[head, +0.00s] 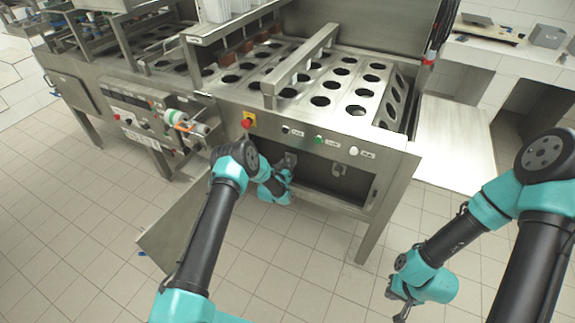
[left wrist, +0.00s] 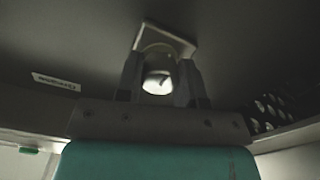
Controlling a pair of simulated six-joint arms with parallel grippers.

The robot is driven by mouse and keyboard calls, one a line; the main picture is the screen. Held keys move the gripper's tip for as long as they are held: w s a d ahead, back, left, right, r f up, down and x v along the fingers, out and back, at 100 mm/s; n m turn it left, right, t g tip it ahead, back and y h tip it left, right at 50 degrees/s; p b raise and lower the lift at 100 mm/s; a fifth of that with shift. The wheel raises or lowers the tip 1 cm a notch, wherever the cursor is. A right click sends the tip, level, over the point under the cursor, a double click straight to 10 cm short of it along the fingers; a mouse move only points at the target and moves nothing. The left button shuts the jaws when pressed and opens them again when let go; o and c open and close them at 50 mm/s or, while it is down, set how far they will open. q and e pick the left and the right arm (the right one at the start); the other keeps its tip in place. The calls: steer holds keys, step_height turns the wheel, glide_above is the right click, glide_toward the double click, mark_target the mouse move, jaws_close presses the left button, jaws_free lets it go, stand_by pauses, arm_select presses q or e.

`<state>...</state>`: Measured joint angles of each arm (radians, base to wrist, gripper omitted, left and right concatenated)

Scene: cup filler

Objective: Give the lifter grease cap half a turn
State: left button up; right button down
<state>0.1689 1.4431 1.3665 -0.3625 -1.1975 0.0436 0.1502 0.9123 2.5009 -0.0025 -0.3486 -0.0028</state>
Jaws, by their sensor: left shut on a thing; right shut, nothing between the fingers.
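In the left wrist view the grease cap (left wrist: 158,80) is a rounded fitting with a pale, bright end, below a square metal plate (left wrist: 165,40). My left gripper (left wrist: 160,88) has one finger on each side of it and is shut on it. In the head view my left gripper (head: 288,170) reaches into the open front compartment (head: 320,182) of the steel machine, and the cap is hidden there by the gripper and wrist. My right gripper (head: 400,301) is shut and empty, low over the floor at the right.
An open door panel (head: 178,228) hangs at the compartment's left. A metal fitting (head: 339,170) hangs inside, right of my left gripper. A red emergency knob (head: 247,123) and several buttons line the front above. A label (left wrist: 54,81) is inside. The tiled floor ahead is clear.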

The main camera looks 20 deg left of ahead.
arm_select(q)
steer(key=shift+m, duration=0.5)
steer(key=o, duration=0.9)
steer(key=shift+s, duration=0.15)
steer(key=s+a, duration=0.1)
steer(key=s, duration=0.4)
steer(key=s+a, duration=0.1)
steer(key=s, duration=0.5)
steer(key=s+a, duration=0.1)
steer(key=s, duration=0.4)
steer(key=shift+s, duration=0.4)
